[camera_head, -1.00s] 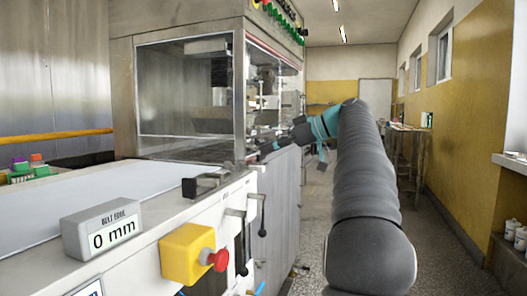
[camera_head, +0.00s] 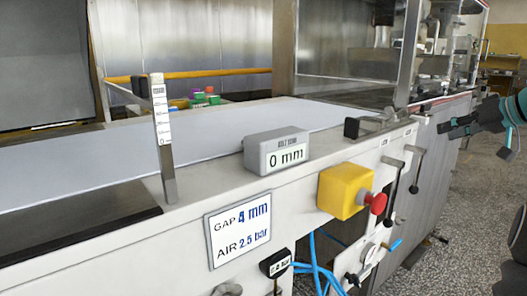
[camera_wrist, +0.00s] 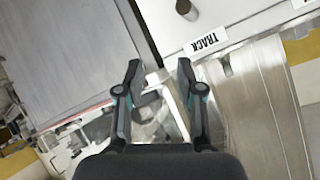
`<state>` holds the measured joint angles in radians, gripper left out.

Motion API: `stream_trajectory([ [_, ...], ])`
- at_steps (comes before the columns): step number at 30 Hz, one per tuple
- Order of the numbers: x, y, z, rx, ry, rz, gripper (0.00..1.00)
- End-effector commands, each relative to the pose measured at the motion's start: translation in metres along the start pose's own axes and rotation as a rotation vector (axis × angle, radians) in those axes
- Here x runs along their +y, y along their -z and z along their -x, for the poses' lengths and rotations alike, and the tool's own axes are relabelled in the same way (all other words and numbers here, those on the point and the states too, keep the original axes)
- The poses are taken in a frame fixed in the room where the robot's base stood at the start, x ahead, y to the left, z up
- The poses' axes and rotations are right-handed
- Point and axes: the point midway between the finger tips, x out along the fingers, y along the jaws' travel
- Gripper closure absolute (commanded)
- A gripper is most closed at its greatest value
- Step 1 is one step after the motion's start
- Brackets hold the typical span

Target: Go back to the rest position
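My gripper (camera_head: 474,140) is at the right edge of the head view, beside the end of the machine's front panel, with much of my arm cut off by the frame. In the wrist view its two dark fingers (camera_wrist: 159,76) stand apart with nothing between them. Beyond them in that view are the machine's edge and a white panel with a label reading "TRACK" (camera_wrist: 208,41). I cannot tell whether a finger touches the machine.
The machine has a white belt (camera_head: 200,130), a grey "0 mm" display (camera_head: 277,152), a yellow box (camera_head: 340,190) with a red button (camera_head: 376,202), levers (camera_head: 415,170) and a glazed hood (camera_head: 350,50). Speckled floor (camera_head: 475,205) lies open at the right.

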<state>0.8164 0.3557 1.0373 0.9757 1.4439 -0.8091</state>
Motion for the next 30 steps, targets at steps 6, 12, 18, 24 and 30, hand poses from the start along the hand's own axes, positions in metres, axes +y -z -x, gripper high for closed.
stream_trajectory([
  [6,0.015,-0.071,-0.025,-0.125,-0.17,-0.285,0.62],
  [12,-0.016,-0.149,-0.047,-0.247,-0.332,-0.435,0.62],
  [18,-0.069,-0.234,-0.056,-0.346,-0.475,-0.457,0.62],
  [24,-0.121,-0.316,-0.054,-0.412,-0.564,-0.375,0.62],
  [30,-0.166,-0.391,-0.045,-0.459,-0.588,-0.214,0.62],
])
